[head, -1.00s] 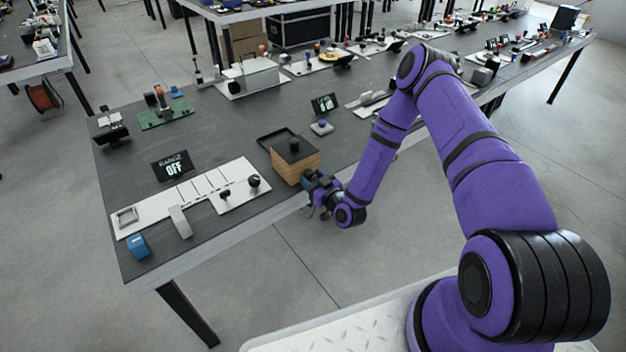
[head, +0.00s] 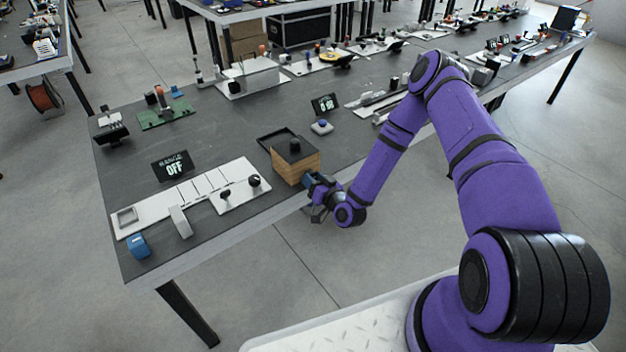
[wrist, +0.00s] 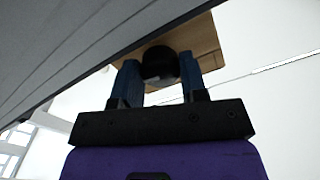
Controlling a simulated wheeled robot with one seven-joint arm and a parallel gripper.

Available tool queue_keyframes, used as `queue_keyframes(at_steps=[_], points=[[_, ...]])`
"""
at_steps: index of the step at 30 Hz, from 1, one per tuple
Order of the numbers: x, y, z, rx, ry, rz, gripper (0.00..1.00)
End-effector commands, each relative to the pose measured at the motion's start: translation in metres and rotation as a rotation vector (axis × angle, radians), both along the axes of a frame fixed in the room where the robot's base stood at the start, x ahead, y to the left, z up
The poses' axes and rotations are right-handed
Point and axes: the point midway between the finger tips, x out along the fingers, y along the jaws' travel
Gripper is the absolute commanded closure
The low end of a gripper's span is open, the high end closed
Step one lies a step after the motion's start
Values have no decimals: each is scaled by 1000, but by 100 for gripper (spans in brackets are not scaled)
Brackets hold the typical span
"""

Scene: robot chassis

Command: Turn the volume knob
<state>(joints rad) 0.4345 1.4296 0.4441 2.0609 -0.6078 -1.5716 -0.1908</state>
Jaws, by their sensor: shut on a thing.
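A wooden box (head: 292,168) with a dark top and a black knob (head: 295,146) on that top stands near the front edge of the table. My gripper (head: 316,184) is at the box's right front side, low by the table edge. In the wrist view, a round black knob (wrist: 159,63) on the wooden face of the box (wrist: 205,45) sits between the two blue fingers of my gripper (wrist: 158,82). The fingers are shut on this knob. In the head view my gripper hides it.
The table edge runs close to my gripper.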

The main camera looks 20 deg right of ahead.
Motion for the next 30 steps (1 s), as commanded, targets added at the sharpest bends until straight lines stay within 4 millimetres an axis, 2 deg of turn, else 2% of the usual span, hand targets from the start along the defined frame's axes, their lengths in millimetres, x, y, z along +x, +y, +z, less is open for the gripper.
queue_keyframes(at_steps=[3, 4, 6, 7, 14, 19, 30], points=[[0, 0, 0, -1, 1, 0, 84], [0, 0, 0, -1, 1, 0, 54], [0, 0, 0, -2, 0, 0, 37], [0, 0, 0, -2, 0, 0, 35], [0, 0, 0, -2, -1, 0, 35], [-9, -3, -1, -3, 1, 0, 35], [-72, -23, -1, -1, 3, 0, 35]])
